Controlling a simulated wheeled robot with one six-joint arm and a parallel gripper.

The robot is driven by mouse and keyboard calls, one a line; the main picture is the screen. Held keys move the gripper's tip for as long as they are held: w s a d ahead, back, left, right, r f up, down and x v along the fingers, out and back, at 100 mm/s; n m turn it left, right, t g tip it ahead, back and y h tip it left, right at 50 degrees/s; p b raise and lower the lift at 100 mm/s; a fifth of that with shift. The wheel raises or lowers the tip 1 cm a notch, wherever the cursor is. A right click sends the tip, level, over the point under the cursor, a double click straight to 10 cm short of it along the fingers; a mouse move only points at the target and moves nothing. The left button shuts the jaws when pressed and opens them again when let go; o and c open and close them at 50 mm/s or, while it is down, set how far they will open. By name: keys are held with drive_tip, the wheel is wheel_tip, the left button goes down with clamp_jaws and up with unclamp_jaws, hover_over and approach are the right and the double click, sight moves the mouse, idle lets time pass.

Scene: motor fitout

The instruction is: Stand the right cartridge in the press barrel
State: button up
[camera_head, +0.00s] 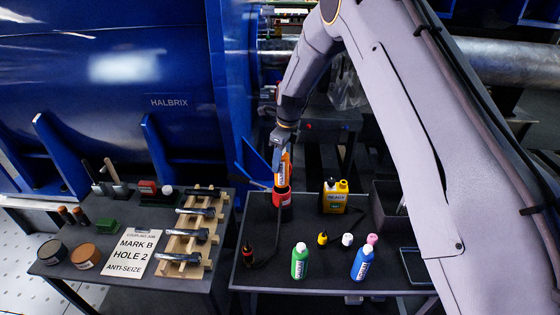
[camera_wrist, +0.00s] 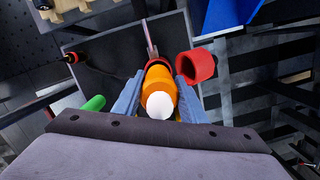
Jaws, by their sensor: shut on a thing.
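My gripper (camera_head: 284,150) is shut on an orange cartridge (camera_head: 285,168) with a white end. In the wrist view the orange cartridge (camera_wrist: 158,82) sits between the two blue-grey fingers (camera_wrist: 155,95), its white end towards the camera. The red press barrel (camera_head: 282,198) stands at the back left of the right-hand table. In the head view the cartridge's lower end overlaps the barrel's top. A green bottle (camera_head: 300,262) and a blue bottle (camera_head: 362,263) stand at the table's front.
A yellow jug (camera_head: 334,197) stands right of the barrel. A job card (camera_head: 132,254) reads "MARK B HOLE 2 ANTI-SEIZE". A wooden rack (camera_head: 190,235) holds several bolts. The blue Halbrix machine (camera_head: 120,60) is behind.

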sight(280, 181)
drive_tip(key=shift+f+b, duration=2.1)
drive_tip(key=shift+f, duration=2.75)
drive_tip(key=o, duration=1.4)
drive_tip(key=shift+o, duration=0.2)
drive_tip(key=r, duration=0.2)
drive_tip(key=r+b, duration=0.1)
drive_tip(key=r, duration=0.4)
drive_tip(key=shift+s+d+b, duration=0.25)
drive_tip(key=shift+d+b, duration=0.1)
drive_tip(key=shift+d, duration=0.05)
drive_tip(key=shift+s+r, duration=0.1)
drive_tip(key=shift+r, duration=0.3)
drive_tip(key=shift+d, duration=0.1)
drive_tip(key=s+d+r+n, duration=0.4)
drive_tip(key=s+d+n, duration=0.2)
drive_tip(key=s, duration=0.1)
drive_tip(key=s+d+r+n, duration=0.3)
drive_tip(key=s+d+n, duration=0.3)
drive_tip(key=s+d, duration=0.15)
drive_tip(key=s+d+r+n, duration=0.1)
drive_tip(key=s+d+n, duration=0.2)
drive_tip(key=s, duration=0.6)
drive_tip(key=s+d+n+h, duration=0.1)
drive_tip(key=s+d+n, duration=0.2)
drive_tip(key=s+n, duration=0.5)
drive_tip(key=shift+s+r+h, duration=0.3)
drive_tip(key=shift+s+r, duration=0.05)
drive_tip(key=shift+s, duration=0.15)
